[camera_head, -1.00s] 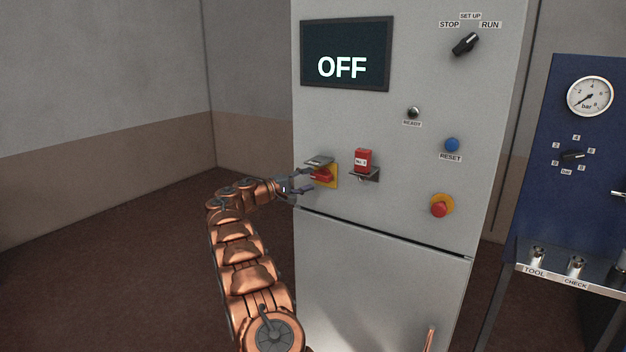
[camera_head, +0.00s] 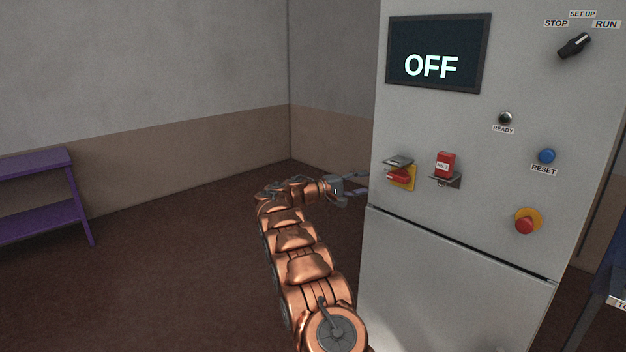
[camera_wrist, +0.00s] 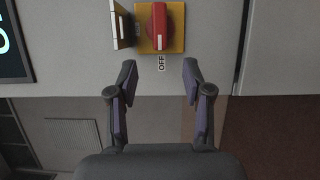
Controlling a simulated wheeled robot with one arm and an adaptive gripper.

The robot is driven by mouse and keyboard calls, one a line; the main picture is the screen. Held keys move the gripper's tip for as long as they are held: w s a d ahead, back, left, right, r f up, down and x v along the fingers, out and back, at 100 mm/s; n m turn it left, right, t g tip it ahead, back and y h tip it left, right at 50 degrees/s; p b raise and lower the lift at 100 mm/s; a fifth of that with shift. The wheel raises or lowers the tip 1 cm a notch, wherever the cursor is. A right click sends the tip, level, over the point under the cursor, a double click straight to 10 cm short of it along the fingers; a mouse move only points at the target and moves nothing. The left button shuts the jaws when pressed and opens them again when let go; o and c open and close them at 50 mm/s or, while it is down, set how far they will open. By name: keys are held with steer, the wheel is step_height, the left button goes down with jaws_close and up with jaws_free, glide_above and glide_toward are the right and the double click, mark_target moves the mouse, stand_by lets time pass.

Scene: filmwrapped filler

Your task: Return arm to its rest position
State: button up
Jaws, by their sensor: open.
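My gripper (camera_head: 362,184) is open and empty at the left edge of the grey cabinet (camera_head: 455,270). In the wrist view its two fingers (camera_wrist: 160,72) stand apart with nothing between them. A red rotary switch (camera_head: 399,177) on a yellow plate, with a grey flap beside it, is on the cabinet front to the right of my gripper. In the wrist view the red switch (camera_wrist: 159,27) lies beyond the fingertips, apart from them, with an "OFF" label by it. My copper arm reaches out from the bottom of the head view.
The cabinet carries a screen reading "OFF" (camera_head: 431,66), a red padlock-like block (camera_head: 445,165) on a bracket, a blue RESET button (camera_head: 547,156), a red emergency button (camera_head: 525,225) and a black selector (camera_head: 574,45). A purple shelf (camera_head: 40,200) stands left. Floor between is clear.

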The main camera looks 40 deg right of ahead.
steer(key=s+a+n+t+y, duration=0.15)
steer(key=s+a+y, duration=0.35)
steer(key=a, duration=0.6)
steer(key=s+a+n+t+y, duration=0.1)
steer(key=s+a+t+y, duration=0.1)
steer(key=s+a, duration=0.7)
steer(key=s+a+f+y, duration=0.3)
steer(key=s+a, duration=0.5)
steer(key=a, duration=0.4)
steer(key=s+a+f+n+y, duration=0.1)
steer(key=s+a+f+y, duration=0.2)
steer(key=s+a, duration=0.6)
steer(key=s+a+f+y, duration=0.4)
steer(key=s+a, duration=0.5)
steer(key=a, duration=0.6)
steer(key=shift+a+t, duration=0.4)
steer(key=shift+t, duration=0.05)
